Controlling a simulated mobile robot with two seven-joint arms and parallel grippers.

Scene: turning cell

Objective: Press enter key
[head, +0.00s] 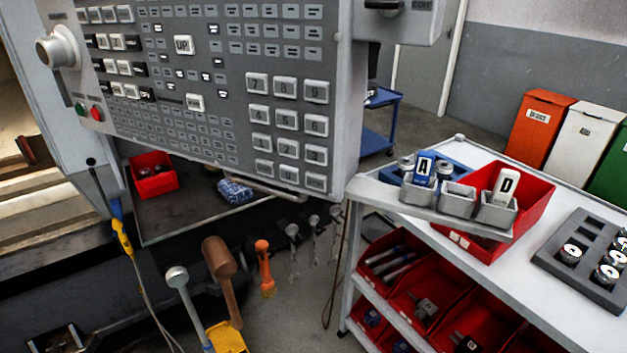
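The control panel (225,130) of the machine fills the upper left of the head view, tilted, with rows of small keys. Two larger white keys stand out: one marked UP (184,45), and another below it (194,103) whose label is too small to read surely. A white number pad (287,122) is at the right of the panel. I cannot tell for sure which key is enter. Neither of my grippers shows in the head view, and nothing is seen touching the panel.
A round knob (58,48) and red (97,114) and green (80,108) buttons are at the panel's left. A white cart (590,300) with red bins and a grey holder stands at right. Several hammers and brushes hang below the panel. Coloured waste bins (540,128) stand behind.

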